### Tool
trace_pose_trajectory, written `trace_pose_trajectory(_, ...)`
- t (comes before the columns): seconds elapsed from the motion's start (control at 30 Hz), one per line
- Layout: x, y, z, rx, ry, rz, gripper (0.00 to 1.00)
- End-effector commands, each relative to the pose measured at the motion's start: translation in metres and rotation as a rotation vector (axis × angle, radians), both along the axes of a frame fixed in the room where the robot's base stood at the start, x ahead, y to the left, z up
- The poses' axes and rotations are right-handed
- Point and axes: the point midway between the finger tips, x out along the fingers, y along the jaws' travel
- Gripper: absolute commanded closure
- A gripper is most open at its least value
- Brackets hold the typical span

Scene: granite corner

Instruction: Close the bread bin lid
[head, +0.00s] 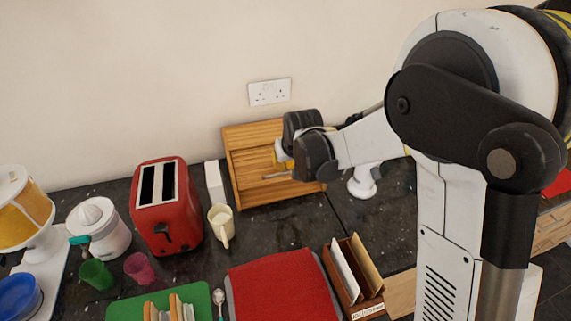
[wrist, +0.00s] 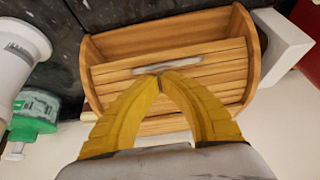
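The wooden bread bin (head: 240,145) stands against the back wall, and it also fills the top middle of the wrist view (wrist: 91,70). Its slatted lid (wrist: 215,72) is partly up, with an open compartment showing at the front. A grey metal handle (wrist: 185,62) runs along the lid and also shows in the head view (head: 276,176). My gripper (wrist: 160,77) has its yellow fingertips together, empty, just beside the handle. I cannot tell whether they touch it. In the head view my wrist partly covers the bin's right side.
A white block (head: 214,182) and a red toaster (head: 168,208) stand left of the bin. A cream mug (head: 219,222) is in front. A white appliance (head: 362,183) stands to the right. Dark counter in front of the bin is mostly clear.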

Motion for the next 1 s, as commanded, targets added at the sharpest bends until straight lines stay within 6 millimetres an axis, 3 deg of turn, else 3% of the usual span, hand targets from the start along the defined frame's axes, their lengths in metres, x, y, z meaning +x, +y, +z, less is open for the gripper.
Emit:
trace_pose_trajectory(0.6, -0.042, -0.009, -0.064, 0.073, -0.361, 0.001, 1.00)
trace_pose_trajectory(1.0, -0.047, -0.010, -0.070, 0.073, -0.361, 0.001, 1.00)
